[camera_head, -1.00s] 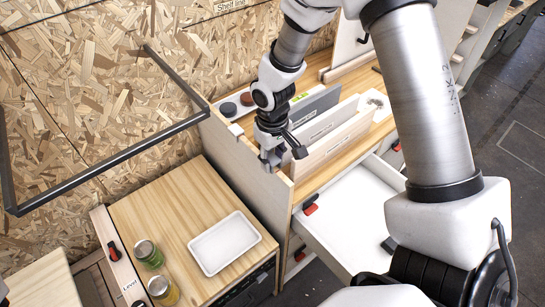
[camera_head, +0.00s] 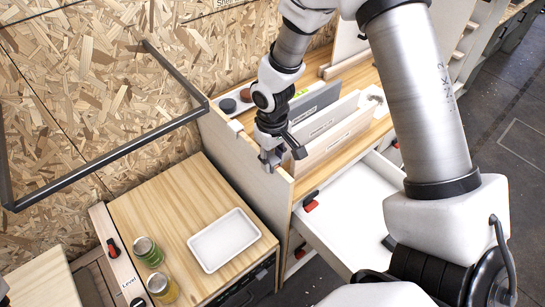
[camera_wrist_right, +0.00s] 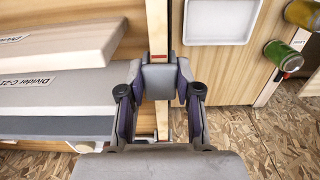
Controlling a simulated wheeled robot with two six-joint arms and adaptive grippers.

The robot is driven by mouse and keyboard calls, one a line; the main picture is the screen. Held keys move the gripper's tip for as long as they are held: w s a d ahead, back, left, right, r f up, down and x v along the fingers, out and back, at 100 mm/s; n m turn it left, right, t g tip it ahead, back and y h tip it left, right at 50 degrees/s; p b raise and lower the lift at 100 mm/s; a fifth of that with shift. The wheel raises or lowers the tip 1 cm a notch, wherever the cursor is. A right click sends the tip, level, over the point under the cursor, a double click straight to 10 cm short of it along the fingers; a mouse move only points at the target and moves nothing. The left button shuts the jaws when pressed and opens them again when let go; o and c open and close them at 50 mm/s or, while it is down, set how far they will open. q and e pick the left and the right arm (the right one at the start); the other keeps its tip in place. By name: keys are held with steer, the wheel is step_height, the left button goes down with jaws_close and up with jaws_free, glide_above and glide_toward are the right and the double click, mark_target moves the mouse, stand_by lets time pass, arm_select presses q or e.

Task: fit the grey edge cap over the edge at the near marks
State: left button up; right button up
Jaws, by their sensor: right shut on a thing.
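The grey edge cap (camera_wrist_right: 160,80) is between the fingertips of my right gripper (camera_wrist_right: 162,93) in the wrist view. My right gripper (camera_head: 270,158) is shut on it at the top edge of the upright wooden panel (camera_head: 236,140), toward its near end. In the wrist view the panel's edge (camera_wrist_right: 160,25) runs in line with the cap. Cap and edge overlap in view; I cannot tell whether the cap is seated or just above. My left gripper is not in view.
Upright dividers (camera_head: 330,140) stand close beside my right gripper. An open white drawer (camera_head: 345,220) lies below right. A white tray (camera_head: 224,240) and two jars (camera_head: 148,252) stand on the lower wooden top. A dark bar frame (camera_head: 110,160) spans the left.

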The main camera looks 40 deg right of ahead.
steer(key=o, duration=0.9)
steer(key=shift+r, duration=0.15)
steer(key=shift+r, duration=0.35)
step_height(320, 180, up, 11)
steer(key=shift+r, duration=0.1)
